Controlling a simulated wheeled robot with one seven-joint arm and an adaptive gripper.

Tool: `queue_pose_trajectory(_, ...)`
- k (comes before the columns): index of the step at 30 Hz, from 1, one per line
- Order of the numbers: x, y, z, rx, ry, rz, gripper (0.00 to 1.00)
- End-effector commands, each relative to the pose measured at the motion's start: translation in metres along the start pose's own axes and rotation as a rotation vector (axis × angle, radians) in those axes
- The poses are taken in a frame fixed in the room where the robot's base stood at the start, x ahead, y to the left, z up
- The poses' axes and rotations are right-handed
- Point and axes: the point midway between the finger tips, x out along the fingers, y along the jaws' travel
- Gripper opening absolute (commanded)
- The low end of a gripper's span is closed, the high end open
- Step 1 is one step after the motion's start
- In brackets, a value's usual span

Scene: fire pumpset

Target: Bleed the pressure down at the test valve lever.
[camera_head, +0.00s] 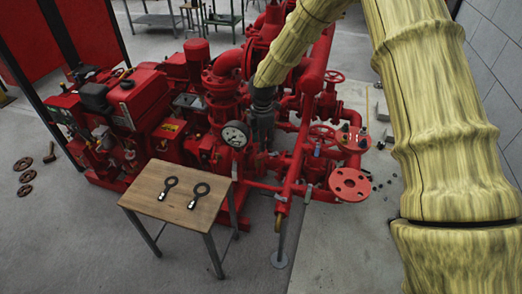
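My gripper (262,143) is the dark grey end of my yellow-sleeved arm. It points down among the red pipes of the pumpset, just right of the white round pressure gauge (235,135). Its fingertips are small and lie against the pipework, so I cannot tell whether they are open, shut or touching anything. I cannot clearly make out the test valve lever. A small blue-purple part (317,150) shows on the pipework to the right of my gripper, but I cannot tell if it is the lever. A thin pipe with a brass-coloured end (279,223) hangs below.
A wooden-topped table (150,195) with two dark ring-ended tools (182,192) stands in front of the pumpset. Red handwheels (324,135) and a round flange (349,184) stick out on the right. Brown wheels (26,176) lie on the floor at left.

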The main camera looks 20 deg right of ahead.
Motion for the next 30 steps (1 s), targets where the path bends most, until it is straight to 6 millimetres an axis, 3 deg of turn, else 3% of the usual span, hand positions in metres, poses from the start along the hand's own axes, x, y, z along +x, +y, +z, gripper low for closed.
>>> queue_pose_trajectory(12, 0.048, -0.001, 0.000, 0.001, 0.000, -0.002, 0.38)
queue_pose_trajectory(27, 0.060, 0.000, 0.000, 0.001, 0.000, 0.000, 0.38)
queue_pose_trajectory(28, 0.060, 0.000, 0.000, 0.001, 0.000, 0.000, 0.37)
queue_pose_trajectory(30, 0.060, -0.001, 0.000, 0.001, 0.000, 0.000, 0.24)
